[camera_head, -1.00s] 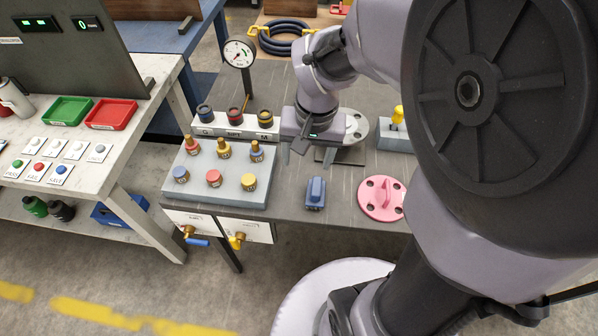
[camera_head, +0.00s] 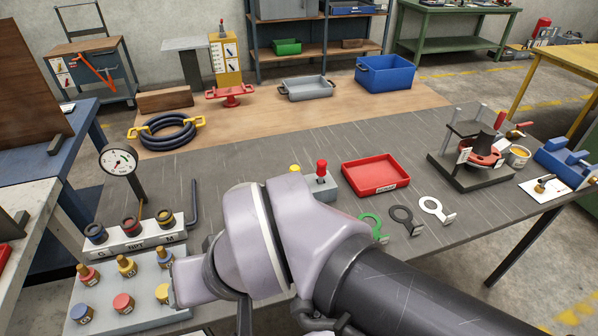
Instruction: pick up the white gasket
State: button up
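The white gasket (camera_head: 431,205) is a flat ring with a tab, lying on the dark grey table (camera_head: 330,145) right of centre. A black gasket (camera_head: 402,215) lies just left of it, and a green gasket (camera_head: 372,222) lies further left, partly hidden by my arm. My arm crosses the lower middle of the view, left of and nearer than the white gasket. My gripper's fingers cannot be made out here.
A red tray (camera_head: 375,178) stands behind the gaskets. A flange fixture (camera_head: 470,160) stands right of them. A grey block with a red-topped plug (camera_head: 321,180) and a fittings block (camera_head: 125,290) are left. The table's front edge runs below the gaskets.

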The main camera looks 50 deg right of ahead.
aim_at(446, 221)
jog(key=z, duration=2.65)
jog(key=i+l, duration=0.7)
jog(key=i, duration=0.15)
